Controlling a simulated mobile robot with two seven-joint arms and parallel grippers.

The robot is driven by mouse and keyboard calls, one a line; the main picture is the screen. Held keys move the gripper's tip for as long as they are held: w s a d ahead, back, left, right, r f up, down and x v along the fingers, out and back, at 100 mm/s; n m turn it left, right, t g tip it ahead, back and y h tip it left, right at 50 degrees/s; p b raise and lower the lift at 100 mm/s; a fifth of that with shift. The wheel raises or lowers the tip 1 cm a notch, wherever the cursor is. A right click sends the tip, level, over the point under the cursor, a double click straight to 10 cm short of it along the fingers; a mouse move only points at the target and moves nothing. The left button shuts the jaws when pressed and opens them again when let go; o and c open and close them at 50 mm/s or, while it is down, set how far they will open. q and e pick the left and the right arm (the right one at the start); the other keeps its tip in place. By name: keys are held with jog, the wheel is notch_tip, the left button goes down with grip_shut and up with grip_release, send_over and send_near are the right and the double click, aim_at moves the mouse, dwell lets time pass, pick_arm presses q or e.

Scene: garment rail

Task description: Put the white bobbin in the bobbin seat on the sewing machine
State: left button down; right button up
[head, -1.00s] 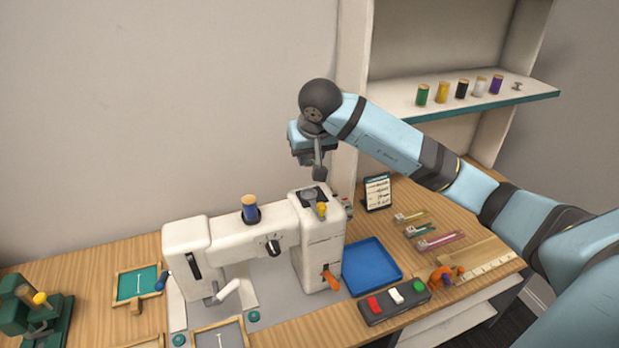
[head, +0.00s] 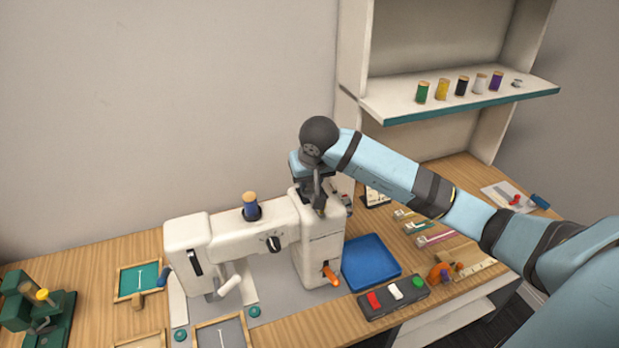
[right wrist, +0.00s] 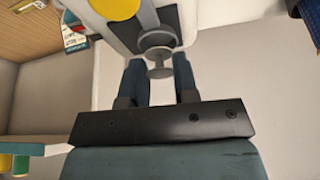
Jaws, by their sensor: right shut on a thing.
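The white sewing machine (head: 270,225) stands on the table with its column at the right. My right gripper (head: 318,203) points down at the dark recessed plate on top of that column and hides most of it. In the right wrist view my right gripper (right wrist: 160,68) is shut on the pale bobbin (right wrist: 160,73), which sits between its fingers. A round grey bobbin seat (right wrist: 156,39) on the dark plate shows just beyond the bobbin. The bobbin is close to the seat; I cannot tell whether they touch. My left gripper is not in view.
A yellow knob (right wrist: 115,8) is beside the dark plate. A thread spool (head: 250,205) stands on the machine arm. A blue tray (head: 370,262) and a button box (head: 394,297) lie right of the machine. Spools line the shelf (head: 470,100).

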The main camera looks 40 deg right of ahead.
jog(key=shift+f+b, duration=0.35)
jog(key=shift+f, duration=0.1)
jog(key=o, duration=0.9)
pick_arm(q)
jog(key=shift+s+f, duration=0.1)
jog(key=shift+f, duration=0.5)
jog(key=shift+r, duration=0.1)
pick_arm(e)
jog(key=shift+r, duration=0.1)
